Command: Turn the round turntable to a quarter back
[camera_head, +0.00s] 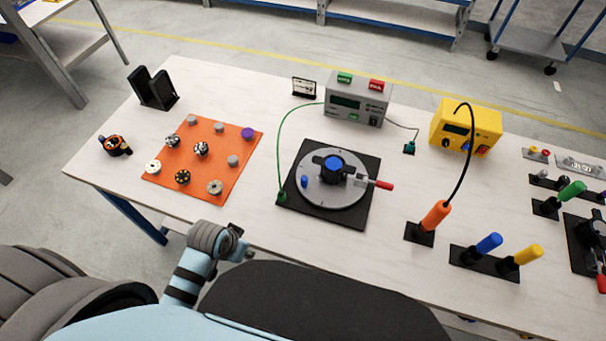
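The round grey turntable (319,195) lies on a square black base (330,222) near the middle of the table. A black clamp with a blue round top (334,163) sits at its centre, and a small blue peg (304,181) stands on its left side. A lever with a red handle (379,184) reaches out to the right, past the disc's rim. Part of one of my arms shows at the table's front edge, left of the turntable and apart from it. I can make out no gripper fingers in the head view.
A grey tester (345,106) stands behind the turntable, with a green cable (279,140) running to the base's left corner. An orange mat (207,171) with several small parts lies left. An orange-handled tool (435,214) and a yellow box (472,128) stand right.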

